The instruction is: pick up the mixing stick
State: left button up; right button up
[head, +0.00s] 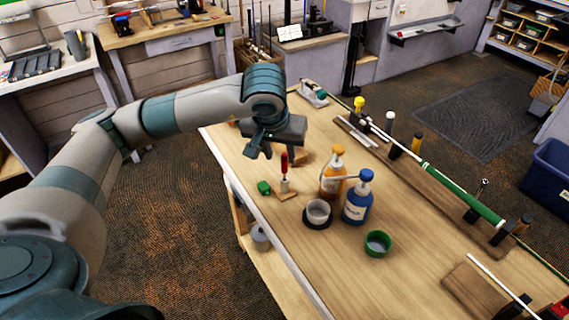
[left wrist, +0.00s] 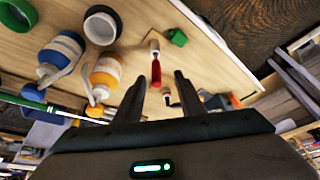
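My left gripper (head: 272,153) hangs over the near left part of the workbench (head: 420,285). In the left wrist view its two fingers (left wrist: 160,92) are apart with nothing between them, so it is open. A red-handled tool (head: 284,162) stands just below and beyond the fingers; its red handle (left wrist: 156,72) shows ahead of the gap. I cannot surely tell which thing is the mixing stick. A thin pale stick (head: 497,280) lies at the lower right of the head view, far from the left gripper. My right gripper is not in view.
An orange bottle (head: 332,178), a blue bottle (head: 357,200), a grey cup (head: 318,212) and a green bowl (head: 377,244) stand mid-bench. A small green object (head: 264,188) lies near the left edge. A golf club with a green grip (head: 462,196) runs along the right side.

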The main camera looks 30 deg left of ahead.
aim_at(284, 158)
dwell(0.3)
pick_arm(q)
jog(key=shift+d+p+x, duration=0.2)
jog(key=shift+p+x, duration=0.8)
jog(key=shift+p, duration=0.1)
jog(key=shift+p+x, duration=0.55)
jog(key=shift+x, duration=0.45)
jog(key=shift+w+f, duration=0.35)
jog(key=shift+f, duration=0.2)
grip_shut()
